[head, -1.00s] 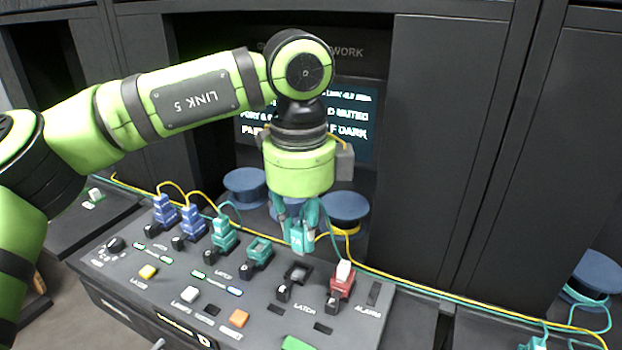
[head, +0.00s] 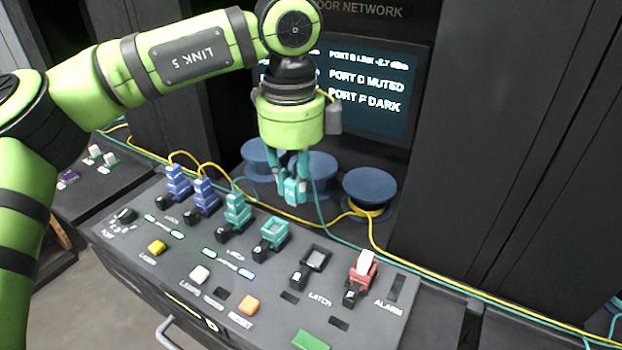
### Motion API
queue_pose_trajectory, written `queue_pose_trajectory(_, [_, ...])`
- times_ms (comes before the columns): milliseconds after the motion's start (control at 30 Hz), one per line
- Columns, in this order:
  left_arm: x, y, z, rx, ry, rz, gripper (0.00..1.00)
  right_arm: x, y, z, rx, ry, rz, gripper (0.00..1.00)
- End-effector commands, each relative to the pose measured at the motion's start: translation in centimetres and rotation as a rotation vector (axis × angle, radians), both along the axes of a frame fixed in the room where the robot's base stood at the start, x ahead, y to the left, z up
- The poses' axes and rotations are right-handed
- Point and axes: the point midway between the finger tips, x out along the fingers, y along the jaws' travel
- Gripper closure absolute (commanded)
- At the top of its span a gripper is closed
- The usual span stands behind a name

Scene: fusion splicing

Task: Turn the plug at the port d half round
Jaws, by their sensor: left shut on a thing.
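My left gripper (head: 292,188) hangs pointing down above the back of the console. It is shut on a teal plug (head: 292,192), held clear of the panel, up and slightly right of port D in the picture. A teal cord runs down behind the plug. The port D socket (head: 272,233) has a teal frame and looks empty, with a black latch (head: 256,253) in front. The screen (head: 365,85) reads "PORT D MUTED" and "PORT F DARK". My right gripper is not in view.
Blue plugs (head: 203,195) and a teal plug (head: 237,212) stand in the ports to the left. To the right are an empty dark socket (head: 315,259) and a red port (head: 364,268) with a white plug. Blue spools (head: 369,186) and yellow and teal cables lie behind the console (head: 190,243).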

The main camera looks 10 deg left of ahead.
Motion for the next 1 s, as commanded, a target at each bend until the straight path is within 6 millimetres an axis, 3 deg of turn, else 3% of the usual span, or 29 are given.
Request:
queue_pose_trajectory(133, [0.5,1.4,-0.4,-0.001,0.000,0.003,0.99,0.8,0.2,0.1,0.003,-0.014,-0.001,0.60])
queue_pose_trajectory(467, [1.6,4.5,-1.2,-0.001,0.001,0.002,0.99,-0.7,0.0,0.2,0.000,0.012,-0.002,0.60])
queue_pose_trajectory(600, [1.6,4.4,-3.2,0.000,0.001,-0.001,0.99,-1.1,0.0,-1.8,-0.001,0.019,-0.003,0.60])
queue_pose_trajectory(1000, [1.6,4.3,-6.7,0.000,0.000,-0.001,0.99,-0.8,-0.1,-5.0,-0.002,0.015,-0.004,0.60])
